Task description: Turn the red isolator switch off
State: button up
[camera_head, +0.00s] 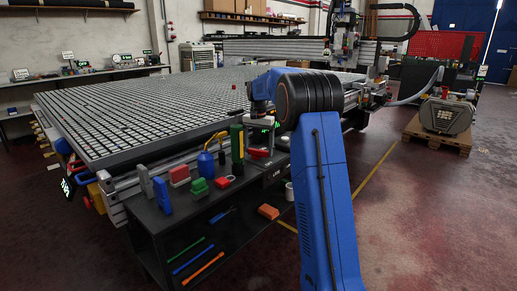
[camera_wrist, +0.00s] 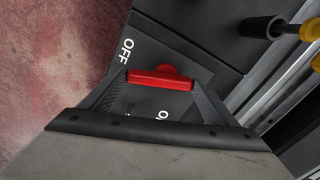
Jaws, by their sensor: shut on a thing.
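In the wrist view the red isolator switch (camera_wrist: 160,79) is a short red bar with a rounded hub behind it, on a dark panel (camera_wrist: 190,55). A white OFF label (camera_wrist: 126,51) is at its upper left. A second white label (camera_wrist: 162,115), partly hidden, lies below the bar. My gripper (camera_wrist: 159,82) has one finger at each end of the bar and is shut on it. The bar runs nearly level across the picture. In the head view my gripper (camera_head: 262,140) is low at the bench end, and my arm hides much of this spot.
A black bench (camera_head: 150,225) carries a blue bottle (camera_head: 205,163), green and red blocks and a green-yellow upright item (camera_head: 237,143). The large grid table (camera_head: 180,105) stands behind. In the wrist view, yellow and black handles (camera_wrist: 262,27) are close at upper right.

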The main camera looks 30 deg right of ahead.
aim_at(258, 150)
jog(key=shift+a+m, duration=0.1)
jog(key=shift+m, duration=1.8)
jog(key=o, duration=1)
jog(key=shift+r, duration=0.1)
notch_tip(258, 150, up, 17)
jog(key=shift+r, duration=0.1)
jog(key=shift+s, duration=0.1)
